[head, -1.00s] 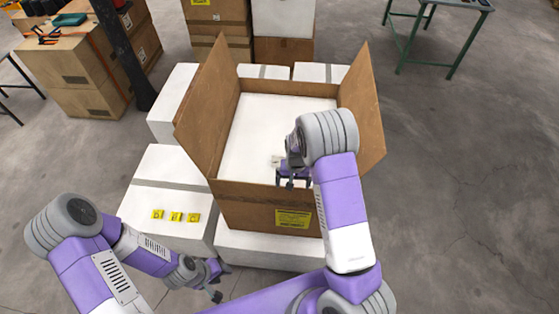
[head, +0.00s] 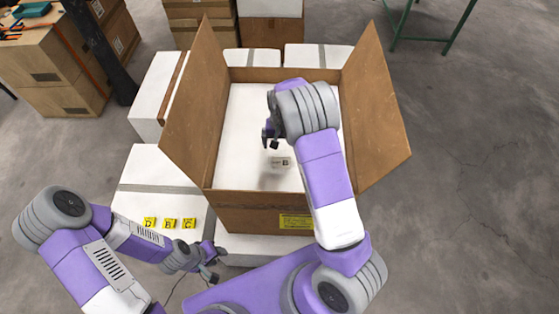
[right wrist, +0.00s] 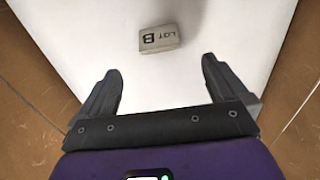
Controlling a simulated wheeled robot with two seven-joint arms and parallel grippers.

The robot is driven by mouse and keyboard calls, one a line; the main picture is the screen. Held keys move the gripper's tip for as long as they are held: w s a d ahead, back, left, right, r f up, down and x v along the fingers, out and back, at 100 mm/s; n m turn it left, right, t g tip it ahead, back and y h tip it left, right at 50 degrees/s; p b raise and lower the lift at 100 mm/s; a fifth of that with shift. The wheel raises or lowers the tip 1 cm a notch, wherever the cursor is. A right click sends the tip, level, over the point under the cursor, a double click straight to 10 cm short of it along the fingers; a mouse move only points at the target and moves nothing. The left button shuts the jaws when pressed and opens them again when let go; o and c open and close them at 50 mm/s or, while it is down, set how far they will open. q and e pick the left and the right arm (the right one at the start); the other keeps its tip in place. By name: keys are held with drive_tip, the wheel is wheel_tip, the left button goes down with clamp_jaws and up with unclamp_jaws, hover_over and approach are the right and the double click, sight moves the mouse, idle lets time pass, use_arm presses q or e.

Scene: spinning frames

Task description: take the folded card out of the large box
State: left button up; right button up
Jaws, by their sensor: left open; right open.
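The large box (head: 258,212) is brown cardboard, open at the top, with its side flaps up and a white surface inside. The folded card (head: 281,162) is small and pale grey with dark print. My right gripper (head: 270,139) is open and empty above the box's inside. In the right wrist view the card is beyond the fingertips, roughly centred between them and apart from both. My left gripper (head: 216,264) is open and empty, low in front of the box.
Yellow tags lettered D, B and C (head: 169,224) sit on a white box (head: 150,180) at the left. More stacked boxes (head: 205,22) stand behind. A dark post (head: 100,55) rises at the left. Open floor (head: 470,180) lies to the right.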

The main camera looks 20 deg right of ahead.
sight(281, 159)
drive_tip(key=f+b, duration=0.3)
drive_tip(key=f, duration=0.1)
drive_tip(key=shift+w, duration=0.25)
drive_tip(key=shift+s+f+b, duration=0.1)
drive_tip(key=shift+f+b, duration=0.2)
drive_tip(key=shift+f, duration=0.05)
drive_tip(key=f, duration=0.7)
drive_tip(key=shift+d+f, duration=0.15)
drive_tip(key=shift+d, duration=0.1)
drive_tip(key=c, duration=0.9)
